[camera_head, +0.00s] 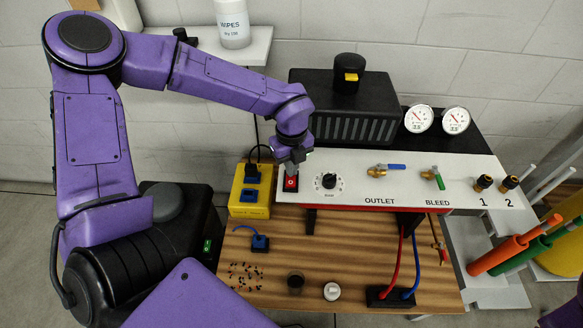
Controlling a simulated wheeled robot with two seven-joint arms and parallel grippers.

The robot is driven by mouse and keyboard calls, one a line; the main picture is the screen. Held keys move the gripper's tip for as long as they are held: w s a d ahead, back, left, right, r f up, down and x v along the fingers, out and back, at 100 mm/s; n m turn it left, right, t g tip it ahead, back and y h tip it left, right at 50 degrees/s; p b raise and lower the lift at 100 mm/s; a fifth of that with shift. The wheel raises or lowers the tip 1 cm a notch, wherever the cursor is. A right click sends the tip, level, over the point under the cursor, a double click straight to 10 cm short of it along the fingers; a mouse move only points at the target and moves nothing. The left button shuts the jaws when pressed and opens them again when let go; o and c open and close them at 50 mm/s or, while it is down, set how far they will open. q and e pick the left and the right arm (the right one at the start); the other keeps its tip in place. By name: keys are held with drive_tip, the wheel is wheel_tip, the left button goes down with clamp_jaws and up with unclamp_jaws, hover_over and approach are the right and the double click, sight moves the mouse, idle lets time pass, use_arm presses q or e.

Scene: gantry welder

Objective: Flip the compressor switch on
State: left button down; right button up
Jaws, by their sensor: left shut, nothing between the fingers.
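The compressor (400,180) has a white front panel and stands at the back of the wooden table. Its switch (290,183) is a red rocker with a white mark at the left end of the panel. My left gripper (289,168) points down right at the switch, from above and behind it. The gripper is shut with nothing in it. It covers the upper part of the switch, and I cannot tell whether it touches it. The rocker's tilt is not clear. My right gripper is out of view.
A black knob (329,181), the blue outlet valve (391,167) and the green bleed valve (438,178) sit right of the switch. A yellow socket box (249,211) stands close left.

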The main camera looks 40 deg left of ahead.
use_arm(q)
drive_tip(key=shift+s, duration=0.1)
wheel_tip(320, 180, up, 7)
drive_tip(key=p, duration=0.6)
drive_tip(key=shift+f, duration=0.1)
idle(0.4)
